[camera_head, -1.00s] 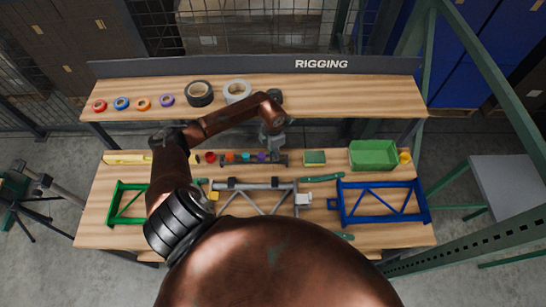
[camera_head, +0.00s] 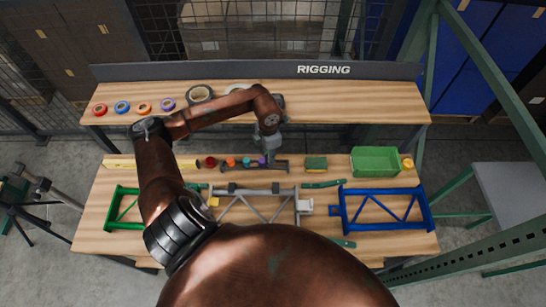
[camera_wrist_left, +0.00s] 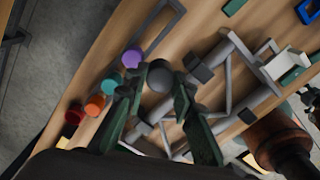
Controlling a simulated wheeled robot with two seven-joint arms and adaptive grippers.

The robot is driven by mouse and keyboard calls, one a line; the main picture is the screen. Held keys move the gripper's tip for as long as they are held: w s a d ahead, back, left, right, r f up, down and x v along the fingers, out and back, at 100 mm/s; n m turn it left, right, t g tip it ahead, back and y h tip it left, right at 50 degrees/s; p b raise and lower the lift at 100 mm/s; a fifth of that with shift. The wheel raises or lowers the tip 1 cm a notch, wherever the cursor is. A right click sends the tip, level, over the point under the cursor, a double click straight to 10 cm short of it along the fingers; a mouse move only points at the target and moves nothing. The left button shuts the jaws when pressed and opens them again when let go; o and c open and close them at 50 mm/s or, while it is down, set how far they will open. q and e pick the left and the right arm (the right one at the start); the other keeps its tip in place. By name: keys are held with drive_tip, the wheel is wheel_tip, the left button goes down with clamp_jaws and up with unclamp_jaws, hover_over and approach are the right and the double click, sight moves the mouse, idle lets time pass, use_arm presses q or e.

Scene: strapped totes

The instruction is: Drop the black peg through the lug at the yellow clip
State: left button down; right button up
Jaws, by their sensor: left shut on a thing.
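My left gripper (camera_head: 270,154) is over the right end of the dark peg rack (camera_head: 281,168) at the back of the bench. In the left wrist view its green-grey fingers (camera_wrist_left: 160,100) are shut on the black peg (camera_wrist_left: 160,78), whose round dark end shows between them. How high the peg is above the rack is hard to tell. The yellow clip (camera_head: 214,202) is at the left end of the grey frame (camera_head: 255,191); it is small in the left wrist view (camera_wrist_left: 251,158). The lug's hole cannot be made out. My right gripper is not in view.
Red (camera_head: 211,162), orange, teal and purple (camera_wrist_left: 131,58) pegs stand left of the held peg. A white part (camera_head: 306,206) is at the grey frame's right end. Green (camera_head: 121,207) and blue (camera_head: 385,222) frames flank it. A green bin (camera_head: 376,161) stands back right.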

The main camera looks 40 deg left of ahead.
use_arm(q)
drive_tip(key=s+d+r+p, duration=0.1)
drive_tip(key=s+r, duration=0.8)
drive_tip(key=r, duration=0.1)
drive_tip(key=shift+s+d, duration=0.35)
drive_tip(key=shift+d, duration=0.05)
drive_tip(key=shift+f, duration=0.1)
